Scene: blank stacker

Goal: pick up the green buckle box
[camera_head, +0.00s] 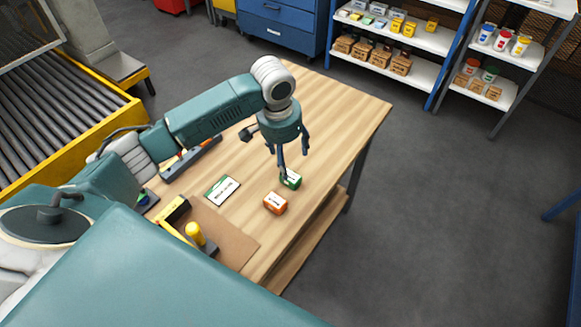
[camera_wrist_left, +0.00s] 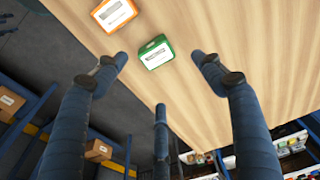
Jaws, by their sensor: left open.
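The green buckle box (camera_head: 291,181) is a small green box with a white label on top, lying on the wooden table (camera_head: 345,115) near its right edge. My left gripper (camera_head: 291,165) is open and points down just above the box, one finger partly overlapping it in the head view. In the left wrist view the green box (camera_wrist_left: 156,53) shows beyond the spread fingers of my gripper (camera_wrist_left: 160,65), between the two side fingertips; nothing is held. Whether a finger touches it I cannot tell. My right gripper is not in view.
An orange box (camera_head: 275,203) sits close to the green one; it also shows in the left wrist view (camera_wrist_left: 114,14). A flat green-edged labelled item (camera_head: 222,190) lies to the left. The table's far end is clear.

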